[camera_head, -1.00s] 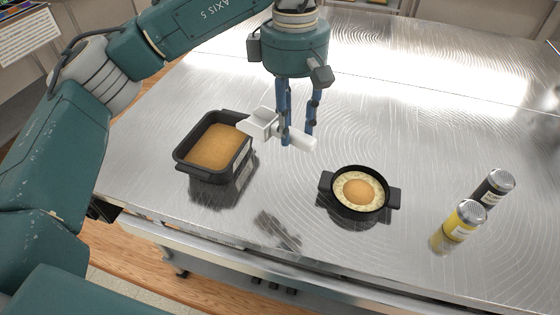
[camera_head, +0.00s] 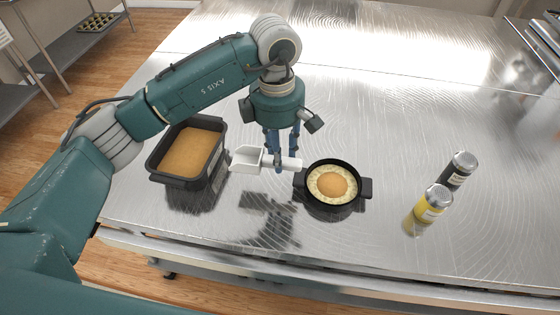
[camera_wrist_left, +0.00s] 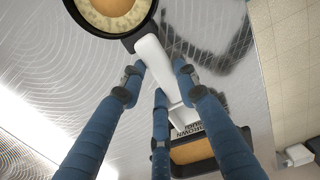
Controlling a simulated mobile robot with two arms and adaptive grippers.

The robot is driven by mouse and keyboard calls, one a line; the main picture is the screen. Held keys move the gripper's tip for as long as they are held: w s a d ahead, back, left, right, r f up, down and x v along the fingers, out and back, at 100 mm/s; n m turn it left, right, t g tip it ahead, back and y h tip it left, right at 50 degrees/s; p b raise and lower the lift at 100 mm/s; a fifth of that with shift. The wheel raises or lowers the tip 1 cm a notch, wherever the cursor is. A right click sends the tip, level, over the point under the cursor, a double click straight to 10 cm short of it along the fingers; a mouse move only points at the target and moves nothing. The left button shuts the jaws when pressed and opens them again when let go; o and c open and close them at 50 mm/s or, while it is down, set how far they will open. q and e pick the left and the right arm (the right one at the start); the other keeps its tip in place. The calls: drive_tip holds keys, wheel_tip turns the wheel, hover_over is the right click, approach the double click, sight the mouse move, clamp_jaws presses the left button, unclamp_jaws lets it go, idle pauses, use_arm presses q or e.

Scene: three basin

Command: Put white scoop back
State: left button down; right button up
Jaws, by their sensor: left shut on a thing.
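The white scoop (camera_head: 250,159) is held by my left gripper (camera_head: 279,163), whose blue fingers are shut on its handle. The scoop hangs above the metal table, its bowl pointing left toward the dark bin and its handle end close to the small black pan. In the left wrist view the white scoop (camera_wrist_left: 160,65) runs between the blue fingers, with the pan at the top and the bin at the bottom. The dark bin (camera_head: 161,177) is filled with brown grainy contents. Its far wall is partly behind my left arm. My right gripper is not in view.
The small black pan (camera_head: 364,188) with egg-like food (camera_head: 331,184) sits just right of the scoop. A yellow-bodied shaker (camera_head: 431,204) and a black shaker (camera_head: 459,169) stand further right. The table's front edge (camera_head: 300,275) lies below. The back of the table is clear.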

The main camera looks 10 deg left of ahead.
use_arm(q)
wheel_tip(320, 180, down, 4)
drive_tip(key=shift+f+p, duration=0.25)
drive_tip(key=shift+p, duration=0.4)
drive_tip(key=shift+f, duration=0.1)
drive_tip(key=shift+f+b, duration=0.25)
drive_tip(key=shift+b, duration=0.15)
drive_tip(key=c, duration=1.3)
unclamp_jaws()
drive_tip(key=shift+r, duration=0.1)
